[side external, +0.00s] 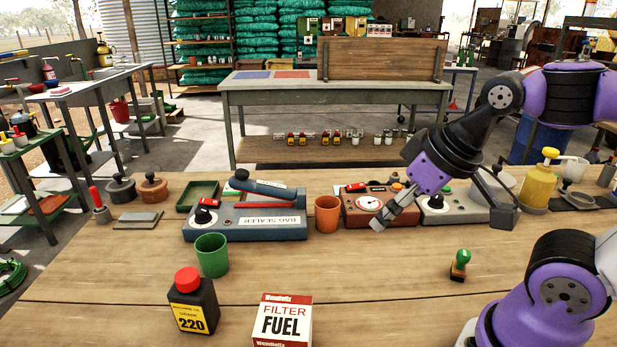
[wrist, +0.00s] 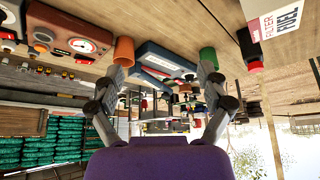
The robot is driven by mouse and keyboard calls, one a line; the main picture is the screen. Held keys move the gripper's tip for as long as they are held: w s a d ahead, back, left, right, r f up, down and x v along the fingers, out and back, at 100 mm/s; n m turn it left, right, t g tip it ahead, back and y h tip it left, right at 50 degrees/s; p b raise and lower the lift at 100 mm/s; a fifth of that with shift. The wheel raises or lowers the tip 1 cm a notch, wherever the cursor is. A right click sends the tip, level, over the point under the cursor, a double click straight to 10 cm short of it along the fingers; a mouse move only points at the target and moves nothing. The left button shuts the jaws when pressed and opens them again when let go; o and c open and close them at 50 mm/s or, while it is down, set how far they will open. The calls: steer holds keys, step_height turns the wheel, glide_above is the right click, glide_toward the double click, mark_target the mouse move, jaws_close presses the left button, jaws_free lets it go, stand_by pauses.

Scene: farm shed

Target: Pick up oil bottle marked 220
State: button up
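The oil bottle (side external: 193,306) is black with a red cap and a yellow label reading 220. It stands upright near the front left of the wooden table in the side external view. My gripper (side external: 380,220) is above the table's right middle, well right of and farther back than the bottle. In the wrist view, my gripper (wrist: 162,72) has its two fingers spread wide with nothing between them.
A filter fuel box (side external: 281,321) stands right of the bottle, and a green cup (side external: 212,255) stands just behind it. A bag sealer (side external: 245,222), an orange cup (side external: 327,214) and a red-brown device (side external: 378,205) line the back. A green-handled stamp (side external: 460,265) sits at right. The table's middle is clear.

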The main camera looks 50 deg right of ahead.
steer(key=n+g+y, duration=0.1)
steer(key=n+y, duration=0.3)
steer(key=n, duration=0.5)
glide_toward(189, 274)
steer(key=f, duration=0.2)
steer(key=shift+y, duration=0.3)
steer(key=x, duration=0.5)
steer(key=shift+w+a+r, duration=0.15)
steer(key=shift+w+r, duration=0.15)
steer(key=x, duration=0.6)
steer(key=c, duration=1.4)
